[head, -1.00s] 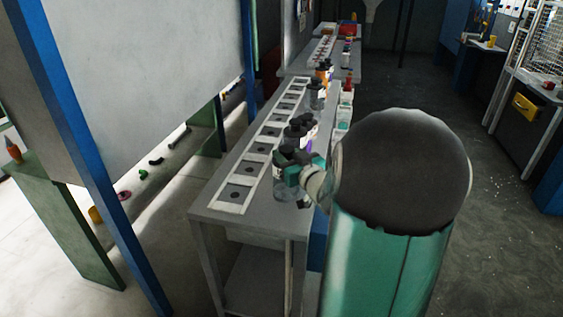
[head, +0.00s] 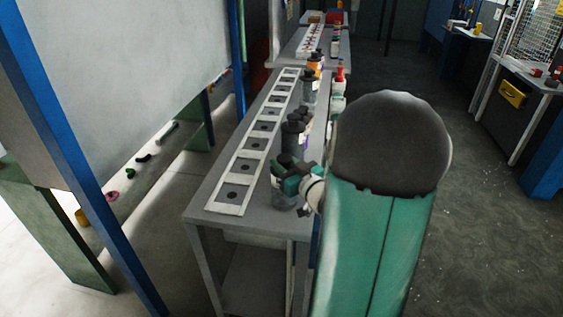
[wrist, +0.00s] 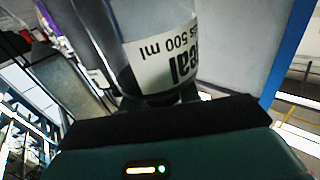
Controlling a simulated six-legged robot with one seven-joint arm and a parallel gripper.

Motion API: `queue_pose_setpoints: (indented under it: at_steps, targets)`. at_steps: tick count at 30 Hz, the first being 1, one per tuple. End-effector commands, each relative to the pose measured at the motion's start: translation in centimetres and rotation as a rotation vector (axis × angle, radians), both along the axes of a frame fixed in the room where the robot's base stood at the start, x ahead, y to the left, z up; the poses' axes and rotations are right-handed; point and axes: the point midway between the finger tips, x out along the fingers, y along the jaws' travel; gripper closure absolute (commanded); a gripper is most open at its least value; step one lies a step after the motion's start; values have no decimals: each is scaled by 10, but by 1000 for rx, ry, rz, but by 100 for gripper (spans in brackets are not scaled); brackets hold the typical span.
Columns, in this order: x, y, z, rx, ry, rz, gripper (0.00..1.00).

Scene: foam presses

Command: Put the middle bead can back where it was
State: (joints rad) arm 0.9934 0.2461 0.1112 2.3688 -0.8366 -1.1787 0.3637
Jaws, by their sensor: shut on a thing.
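My gripper (head: 288,184) is shut on a dark-topped can (head: 284,201) at the near end of the grey bench. In the wrist view the held can (wrist: 158,38) is clear grey with a white label reading "500 ml", upside down in the picture. I cannot tell whether its base touches the bench. More dark-capped cans (head: 293,142) stand just behind it, partly overlapping, and another dark can (head: 309,90) stands farther back. Which can is the middle one is not clear.
A white strip with square, dark-centred cells (head: 229,208) runs along the bench's left side; its cells look empty. Red-topped and white bottles (head: 339,78) line the right edge. A large grey panel on blue posts (head: 72,190) stands left.

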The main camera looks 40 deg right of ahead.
Motion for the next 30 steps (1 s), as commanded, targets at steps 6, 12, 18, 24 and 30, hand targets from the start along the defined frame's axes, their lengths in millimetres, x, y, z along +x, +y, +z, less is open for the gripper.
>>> queue_pose_setpoints:
  at_steps: [6, 12, 18, 24, 30]
  targets:
    - [-2, -1, 0, -1, -1, 0, 100]
    - [-2, -1, -3, 0, 0, 0, 51]
    - [-1, -1, -3, 0, 0, 0, 45]
    - [0, -1, 1, -1, -1, 0, 45]
    - [3, 0, 0, 0, 0, 0, 45]
